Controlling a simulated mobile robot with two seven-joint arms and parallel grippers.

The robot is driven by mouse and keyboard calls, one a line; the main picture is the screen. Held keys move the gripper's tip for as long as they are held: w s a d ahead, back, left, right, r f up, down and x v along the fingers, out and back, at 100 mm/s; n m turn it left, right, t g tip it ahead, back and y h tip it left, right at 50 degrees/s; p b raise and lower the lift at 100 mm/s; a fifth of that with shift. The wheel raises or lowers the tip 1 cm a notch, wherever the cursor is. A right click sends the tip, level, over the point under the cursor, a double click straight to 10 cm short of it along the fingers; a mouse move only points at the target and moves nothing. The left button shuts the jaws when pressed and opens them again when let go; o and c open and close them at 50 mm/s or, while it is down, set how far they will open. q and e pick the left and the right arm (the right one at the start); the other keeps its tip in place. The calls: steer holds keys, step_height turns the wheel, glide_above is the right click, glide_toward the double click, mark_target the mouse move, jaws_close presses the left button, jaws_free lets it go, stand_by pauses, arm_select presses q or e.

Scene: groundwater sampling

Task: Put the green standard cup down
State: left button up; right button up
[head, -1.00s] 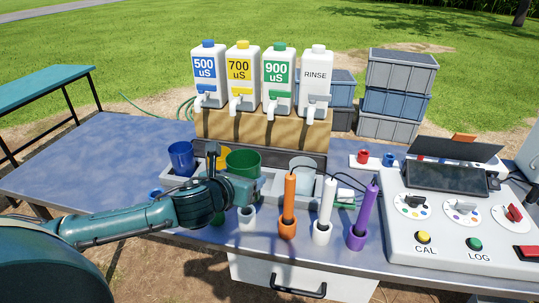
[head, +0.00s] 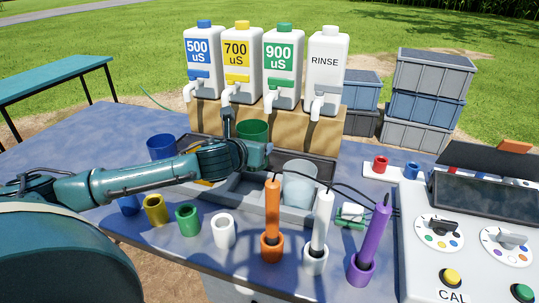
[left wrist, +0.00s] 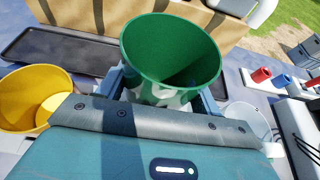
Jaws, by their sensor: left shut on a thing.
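The green standard cup (head: 253,129) is in my left gripper (head: 258,155), which is shut on it. The cup is upright in front of the 900 uS dispenser (head: 283,75), and the gripper partly hides its lower part. In the left wrist view the green cup (left wrist: 170,48) is open at the top and looks empty, with the jaws on either side of its base. I cannot tell whether its base touches anything. The grey compartment tray (head: 262,198) is below, partly covered by my left arm. My right gripper is not in view.
The blue cup (head: 160,147) stands left, and the yellow cup (left wrist: 35,95) is left of the gripper. A clear cup (head: 299,184) stands in the tray's right part. A dark drip tray (left wrist: 60,52) lies by the dispensers. Cabled probes (head: 272,215) stand in holders in front.

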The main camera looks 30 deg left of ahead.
arm_select(q)
steer(key=x, duration=0.9)
steer(key=shift+w+f, duration=0.3)
steer(key=shift+f, duration=0.15)
steer(key=shift+w+a+f+b, duration=0.25)
steer(key=shift+w+f+b, duration=0.25)
steer(key=shift+w+f, duration=0.65)
steer(key=shift+w, duration=0.25)
steer(key=shift+f, duration=0.1)
steer(key=o, duration=1)
